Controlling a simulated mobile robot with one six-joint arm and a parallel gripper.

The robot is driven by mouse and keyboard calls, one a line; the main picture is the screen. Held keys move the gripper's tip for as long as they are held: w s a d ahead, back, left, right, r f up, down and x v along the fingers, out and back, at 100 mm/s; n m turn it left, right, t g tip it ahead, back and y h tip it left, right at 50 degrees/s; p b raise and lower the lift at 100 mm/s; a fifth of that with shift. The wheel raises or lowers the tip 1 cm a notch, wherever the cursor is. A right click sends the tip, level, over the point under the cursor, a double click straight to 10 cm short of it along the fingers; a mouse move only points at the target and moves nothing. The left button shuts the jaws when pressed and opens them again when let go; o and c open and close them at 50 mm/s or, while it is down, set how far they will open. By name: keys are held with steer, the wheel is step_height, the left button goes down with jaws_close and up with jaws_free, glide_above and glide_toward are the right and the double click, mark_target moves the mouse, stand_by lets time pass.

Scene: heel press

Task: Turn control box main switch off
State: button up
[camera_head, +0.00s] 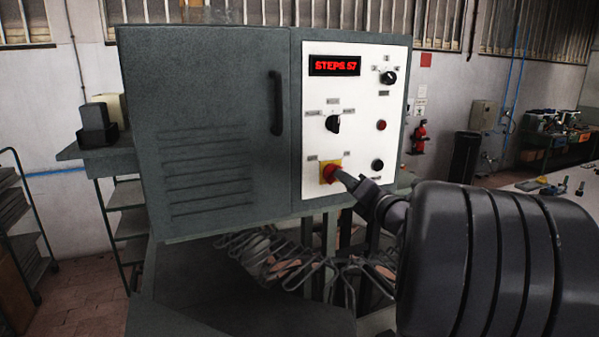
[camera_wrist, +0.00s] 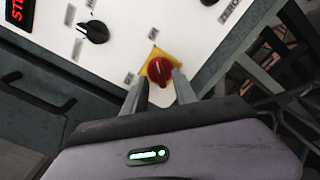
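The control box (camera_head: 205,125) has a white panel (camera_head: 351,75) on its right side. The main switch, a red knob (camera_head: 329,173) on a yellow plate, is low on the panel's left. It also shows in the wrist view (camera_wrist: 159,70). My gripper (camera_head: 341,177) reaches it from the lower right. In the wrist view my gripper's fingertips (camera_wrist: 160,76) are apart, one on each side of the knob. Contact with the knob is not clear. The labels beside the switch are too small to read surely.
Above the switch are a black mode knob (camera_head: 333,124), another black selector (camera_head: 389,77) and a red display (camera_head: 335,66). A red button (camera_head: 381,125) and a black knob (camera_head: 377,165) sit to the right. Metal frames (camera_head: 290,265) hang below the box.

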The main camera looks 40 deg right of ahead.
steer(key=x, duration=0.3)
steer(key=shift+w, duration=0.15)
steer(key=shift+c, duration=1.3)
jaws_close()
